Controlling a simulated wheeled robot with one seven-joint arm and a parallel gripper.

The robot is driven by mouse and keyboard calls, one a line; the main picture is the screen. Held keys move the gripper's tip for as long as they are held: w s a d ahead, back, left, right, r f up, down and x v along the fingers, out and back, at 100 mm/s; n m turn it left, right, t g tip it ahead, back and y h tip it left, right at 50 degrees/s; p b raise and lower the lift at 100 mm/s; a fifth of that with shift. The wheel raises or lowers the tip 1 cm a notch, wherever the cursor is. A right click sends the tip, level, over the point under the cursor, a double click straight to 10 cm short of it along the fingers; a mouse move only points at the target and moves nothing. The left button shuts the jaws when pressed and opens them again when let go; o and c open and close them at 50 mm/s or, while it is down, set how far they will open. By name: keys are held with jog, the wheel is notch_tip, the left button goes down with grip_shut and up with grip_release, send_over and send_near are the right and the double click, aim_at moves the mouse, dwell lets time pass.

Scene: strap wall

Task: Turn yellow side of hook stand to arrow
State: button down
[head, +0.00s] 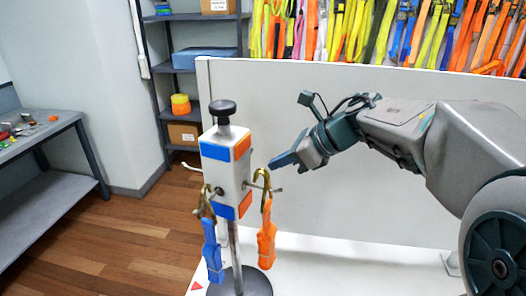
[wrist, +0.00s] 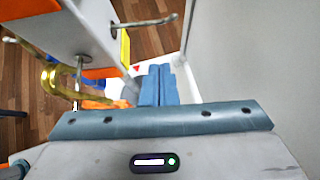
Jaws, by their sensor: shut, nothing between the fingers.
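The hook stand (head: 221,178) is a white upright block with a black knob on top, on a pole with a dark round base. In the head view its left face has blue bands and its right face orange bands. A blue strap (head: 212,250) and an orange strap (head: 266,240) hang from its hooks. In the wrist view a yellow strip (wrist: 125,50) shows on another face of the stand (wrist: 88,28). A red arrow mark (head: 196,286) lies on the white surface at front left. My gripper (head: 272,164) is shut and empty, right of the stand, apart from it; it also shows in the wrist view (wrist: 158,80).
A white panel (head: 350,140) stands behind the stand and my arm. Many colored straps (head: 400,30) hang above it. A shelf unit (head: 185,75) and a side table (head: 50,140) are at left. The white surface (head: 330,270) is clear to the right of the stand.

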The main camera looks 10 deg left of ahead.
jog(key=shift+w+a+r+p, duration=0.1)
jog(key=shift+w+a+p, duration=0.15)
jog(key=shift+a, duration=0.45)
jog(key=shift+w+a+r+p, duration=0.1)
jog(key=shift+w+a+p, duration=0.1)
jog(key=shift+a, duration=0.5)
jog(key=shift+w+a+r+p, duration=0.1)
jog(key=shift+w+a+p, duration=0.15)
jog(key=shift+a, duration=0.45)
